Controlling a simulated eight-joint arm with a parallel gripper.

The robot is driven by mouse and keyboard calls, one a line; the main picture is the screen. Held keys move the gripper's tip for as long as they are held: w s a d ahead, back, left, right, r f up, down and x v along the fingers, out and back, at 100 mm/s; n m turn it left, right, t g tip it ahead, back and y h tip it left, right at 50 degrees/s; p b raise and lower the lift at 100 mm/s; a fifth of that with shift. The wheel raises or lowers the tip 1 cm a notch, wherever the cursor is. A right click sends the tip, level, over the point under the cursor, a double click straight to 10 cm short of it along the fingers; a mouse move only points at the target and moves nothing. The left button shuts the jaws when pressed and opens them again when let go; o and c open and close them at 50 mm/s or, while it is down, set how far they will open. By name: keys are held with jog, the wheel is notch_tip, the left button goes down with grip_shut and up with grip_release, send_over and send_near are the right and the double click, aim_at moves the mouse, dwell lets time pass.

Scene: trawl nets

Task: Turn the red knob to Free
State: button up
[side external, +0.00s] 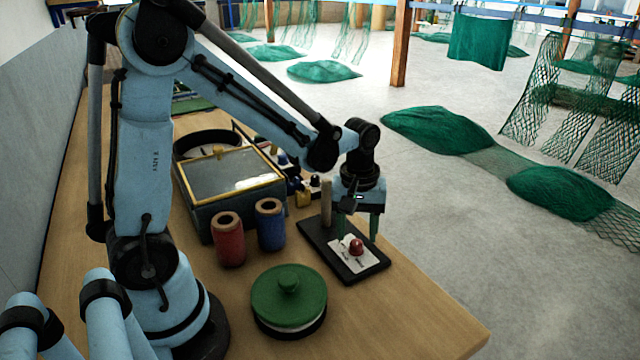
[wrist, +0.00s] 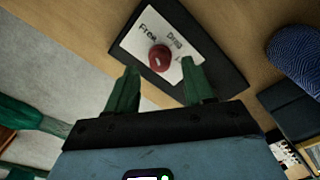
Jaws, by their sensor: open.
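The red knob (side external: 356,247) sits on a white label card (side external: 345,258) on a dark board (side external: 367,269) on the bench. In the wrist view the knob (wrist: 160,58) shows a small pale mark near its lower edge. The words "Free" and "Drag" are on the card (wrist: 140,32) beyond it; a third word at right is partly hidden by a finger. My gripper (side external: 357,238) is open, pointing down over the knob. In the wrist view the open green fingers (wrist: 160,66) lie either side of the knob, with gaps; I cannot tell whether their tips reach its height.
A wooden peg (side external: 326,203) stands at the board's far end. Red (side external: 229,240) and blue (side external: 270,224) spools, a glass-topped box (side external: 228,172) and a green-lidded round container (side external: 288,297) stand to the left. The bench's front right corner is clear.

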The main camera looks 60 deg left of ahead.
aim_at(354, 241)
notch_tip(354, 241, up, 10)
dwell(0.5)
jog(key=shift+s+a, duration=0.1)
jog(key=shift+s, duration=0.05)
jog(key=s+d+m+t, duration=0.2)
jog(key=s+m+t, duration=0.4)
jog(key=m, duration=0.4)
jog(key=shift+s+d+f+t, duration=0.15)
jog(key=shift+s+f+t, duration=0.05)
jog(key=shift+f+t, duration=0.2)
